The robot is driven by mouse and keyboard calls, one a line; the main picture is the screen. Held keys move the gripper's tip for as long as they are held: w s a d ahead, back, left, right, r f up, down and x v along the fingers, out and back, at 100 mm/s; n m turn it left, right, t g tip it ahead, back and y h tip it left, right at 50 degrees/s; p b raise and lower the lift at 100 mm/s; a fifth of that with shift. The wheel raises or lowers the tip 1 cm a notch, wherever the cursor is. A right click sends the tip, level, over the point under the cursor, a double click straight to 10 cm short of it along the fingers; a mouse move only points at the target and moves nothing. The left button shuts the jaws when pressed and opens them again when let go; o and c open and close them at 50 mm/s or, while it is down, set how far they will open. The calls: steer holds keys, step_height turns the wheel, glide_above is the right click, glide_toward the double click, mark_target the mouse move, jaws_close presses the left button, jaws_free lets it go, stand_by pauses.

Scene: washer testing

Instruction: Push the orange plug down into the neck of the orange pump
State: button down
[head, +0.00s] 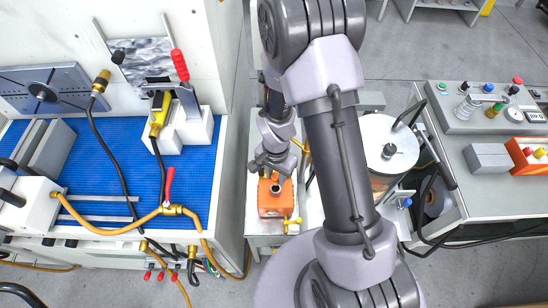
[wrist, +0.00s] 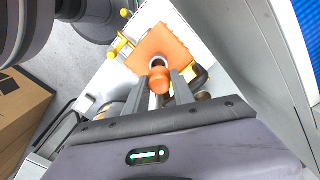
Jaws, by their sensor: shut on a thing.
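The orange pump (head: 271,205) stands on a white surface left of my arm, and its orange body (wrist: 172,46) also shows at the top of the wrist view. In the head view my gripper (head: 270,165) is right above the pump, and the plug is hard to make out.
Yellow fittings (wrist: 124,45) stick out beside the pump. A white cabinet with a blue mat (head: 95,160) and hoses is close on the left. A metal cylinder (head: 385,150) stands to the right of my arm. A cardboard box (wrist: 20,110) is at the wrist view's left.

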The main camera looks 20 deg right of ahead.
mark_target(276, 183)
steer(key=shift+s+f+m+b, duration=0.15)
steer(key=shift+f+m+b, duration=0.15)
steer(key=shift+f, duration=1.25)
steer(key=shift+f+b, duration=0.65)
steer(key=shift+f, duration=0.1)
steer(key=c, duration=1)
jaws_free()
step_height(276, 183, up, 18)
steer(key=p, duration=0.5)
steer(key=shift+f, duration=0.25)
